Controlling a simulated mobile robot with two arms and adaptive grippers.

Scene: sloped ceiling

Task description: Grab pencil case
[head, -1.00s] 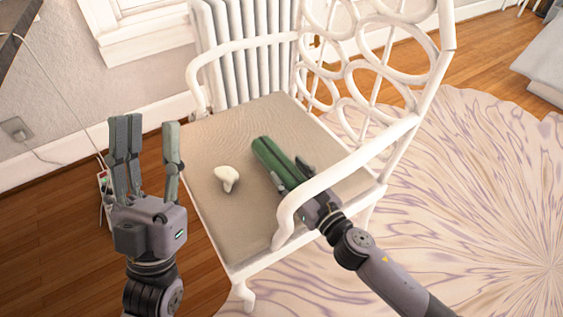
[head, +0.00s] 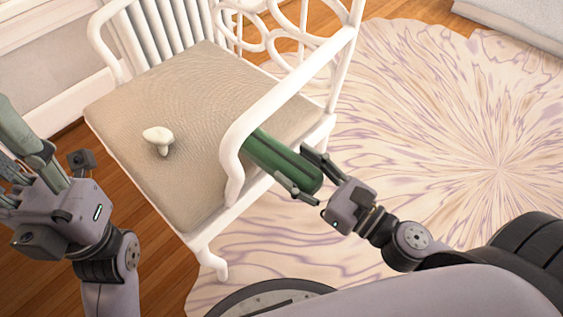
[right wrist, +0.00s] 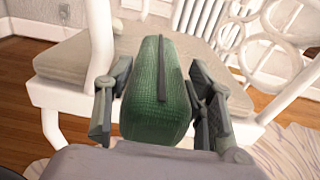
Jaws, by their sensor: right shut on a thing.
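The pencil case is a green, long, rounded case with a dark strip along it (head: 282,165). Its far end passes under the white armrest of the chair, and its near end sticks out past the seat's side. My right gripper (head: 306,178) is shut on its near end, one finger on each side. The right wrist view shows the green case (right wrist: 157,95) between the two fingers. My left gripper (head: 30,165) is at the left edge, away from the case; its fingers are partly cut off, so its opening is unclear.
The white chair has a beige seat (head: 190,85) and a curved armrest (head: 285,107) above the case. A small white mushroom-shaped object (head: 158,140) lies on the seat. A patterned rug (head: 430,110) covers the floor at right; wood floor shows at left.

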